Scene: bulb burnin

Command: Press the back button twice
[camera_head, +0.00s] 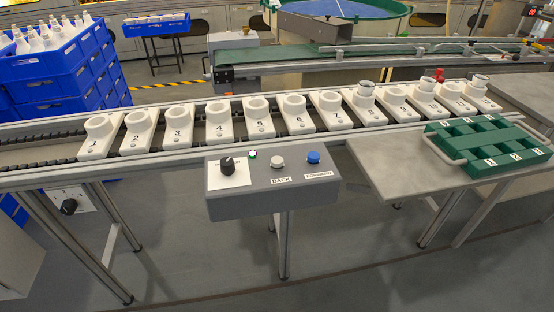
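A grey control box (272,182) is fixed at the front of the conveyor, near the middle of the view. The back button (277,162) is white or pale grey and sits above the label BACK. The blue forward button (313,157) is to its right, above the label FORWARD. A black knob (228,165) and a small green light or button (252,154) are on the box's left part. Neither of my grippers shows in the head view.
Numbered white holders (184,139) stand in a row on the conveyor; some at the right hold items. A green tray (489,146) with handles rests on the grey side table (400,178). Blue crates (54,85) are stacked at back left. The floor in front is clear.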

